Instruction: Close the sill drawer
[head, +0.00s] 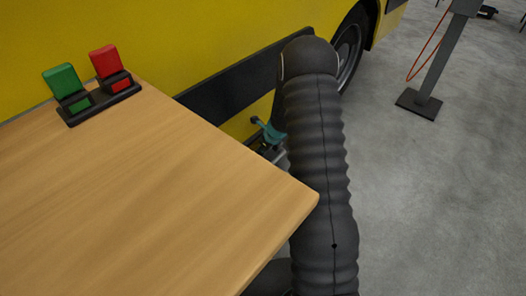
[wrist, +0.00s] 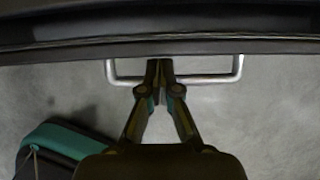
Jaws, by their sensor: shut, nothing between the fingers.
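The sill drawer's dark front edge (wrist: 70,50) runs across the top of the wrist view, with a silver bar handle (wrist: 212,79) on it. My gripper (wrist: 161,66) is shut and empty. Its fingertips overlap the middle of the handle in the picture, close to the drawer front; I cannot tell whether they touch. In the head view my gripper (head: 268,133) shows only in part, as a teal piece beside the dark sill panel (head: 230,88) of a yellow vehicle. My arm and the table hide most of the drawer there, so how far it stands out is unclear.
A grey post (head: 436,60) stands right; floor between is clear.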

